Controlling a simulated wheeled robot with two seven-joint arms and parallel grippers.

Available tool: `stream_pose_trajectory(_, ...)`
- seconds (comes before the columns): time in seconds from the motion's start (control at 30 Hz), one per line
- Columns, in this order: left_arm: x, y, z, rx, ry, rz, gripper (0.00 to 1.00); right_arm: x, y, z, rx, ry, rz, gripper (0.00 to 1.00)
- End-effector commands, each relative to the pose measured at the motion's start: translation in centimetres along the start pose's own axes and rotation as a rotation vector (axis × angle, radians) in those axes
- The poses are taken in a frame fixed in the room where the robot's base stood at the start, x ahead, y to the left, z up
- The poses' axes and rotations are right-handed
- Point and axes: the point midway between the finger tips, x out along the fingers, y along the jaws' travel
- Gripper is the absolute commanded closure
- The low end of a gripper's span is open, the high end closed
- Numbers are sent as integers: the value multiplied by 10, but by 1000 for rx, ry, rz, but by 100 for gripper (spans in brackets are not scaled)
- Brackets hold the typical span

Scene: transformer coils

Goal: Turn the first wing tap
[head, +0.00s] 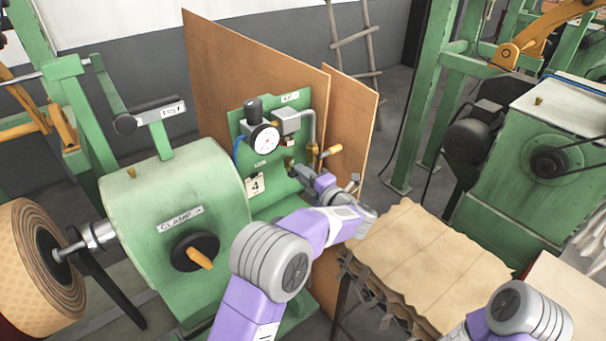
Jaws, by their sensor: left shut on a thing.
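A green panel (237,127) with a round white gauge (264,140) stands against a brown board, behind the green clamp machine. My left arm reaches up from the bottom to this panel. My left gripper (297,171) is at the panel's lower right, below the gauge, with its fingers shut on a small fitting there, which I take to be the first wing tap. The fingers and wrist hide most of the tap, so its angle cannot be told. A brass valve with a tan handle (332,150) is just above and right of the gripper. My right gripper is out of view.
The green clamp machine (150,190) with a black knob (195,252) stands left of my arm. Brown boards (350,115) rise behind the panel. A table with tan sheets (420,255) is right of my left arm. Part of my right arm shows at bottom right.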

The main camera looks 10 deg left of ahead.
Motion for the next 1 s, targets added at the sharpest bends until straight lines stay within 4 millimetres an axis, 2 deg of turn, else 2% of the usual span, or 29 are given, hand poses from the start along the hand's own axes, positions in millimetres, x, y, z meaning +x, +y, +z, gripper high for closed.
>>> stream_pose_trajectory(0.07, 0, -2, -1, 6, 2, -3, 100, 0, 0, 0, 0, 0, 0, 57)
stream_pose_trajectory(0.1, 0, -2, -1, 6, 2, -3, 82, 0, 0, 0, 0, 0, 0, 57)
stream_pose_trajectory(0.23, 0, -2, 0, 4, 1, -2, 62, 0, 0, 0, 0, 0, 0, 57)
stream_pose_trajectory(0.57, -3, 0, 0, 1, 0, -1, 61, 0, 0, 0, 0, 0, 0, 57)
stream_pose_trajectory(1.0, -67, -1, 0, 2, -1, -2, 61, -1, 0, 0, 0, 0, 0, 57)
